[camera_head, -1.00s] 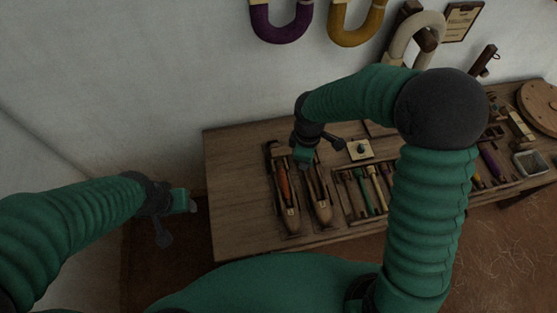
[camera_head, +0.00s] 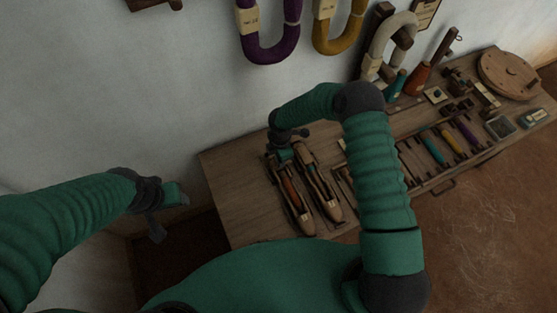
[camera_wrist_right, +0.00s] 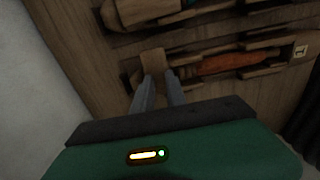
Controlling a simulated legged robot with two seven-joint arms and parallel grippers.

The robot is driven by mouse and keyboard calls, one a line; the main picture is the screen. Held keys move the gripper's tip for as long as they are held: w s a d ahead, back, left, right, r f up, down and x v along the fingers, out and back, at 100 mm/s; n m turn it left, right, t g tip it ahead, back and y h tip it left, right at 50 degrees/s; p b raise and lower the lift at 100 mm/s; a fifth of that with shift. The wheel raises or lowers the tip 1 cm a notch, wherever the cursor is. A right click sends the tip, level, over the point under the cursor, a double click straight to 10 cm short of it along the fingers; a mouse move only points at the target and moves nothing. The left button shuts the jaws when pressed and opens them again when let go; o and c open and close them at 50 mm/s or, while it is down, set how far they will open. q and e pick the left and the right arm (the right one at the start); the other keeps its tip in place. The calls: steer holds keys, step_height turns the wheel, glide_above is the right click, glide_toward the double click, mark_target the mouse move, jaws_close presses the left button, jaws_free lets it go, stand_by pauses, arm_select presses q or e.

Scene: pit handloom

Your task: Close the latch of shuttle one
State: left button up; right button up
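Two wooden shuttles lie side by side near the left end of the bench. The left one (camera_head: 299,206) holds an orange-brown bobbin (camera_head: 291,190); the bobbin also shows in the right wrist view (camera_wrist_right: 222,64). The other shuttle (camera_head: 326,200) lies to its right. My right gripper (camera_head: 282,158) is over the far end of the left shuttle. In the right wrist view its fingers (camera_wrist_right: 161,76) are slightly apart, tips at a small wooden block (camera_wrist_right: 152,60), seemingly the latch; contact is unclear. My left gripper (camera_head: 180,197) hangs left of the bench, away from the shuttles.
The bench (camera_head: 228,180) has bare wood at its left end. Purple (camera_head: 268,46) and yellow yarn hanks hang on the wall.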

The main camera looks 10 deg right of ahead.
steer(key=shift+s+f, duration=0.15)
steer(key=shift+f, duration=0.45)
steer(key=shift+s+a, duration=0.2)
steer(key=shift+a, duration=0.6)
steer(key=shift+c, duration=1.5)
steer(key=shift+s+d+f, duration=0.1)
steer(key=shift+d, duration=0.05)
jaws_close()
steer(key=shift+o, duration=1.5)
jaws_free()
steer(key=shift+d, duration=0.15)
steer(key=shift+w+f, duration=0.25)
steer(key=shift+w, duration=0.15)
steer(key=shift+a+r, duration=0.15)
steer(key=shift+a, duration=0.1)
steer(key=shift+w+d, duration=0.1)
steer(key=shift+d, duration=0.1)
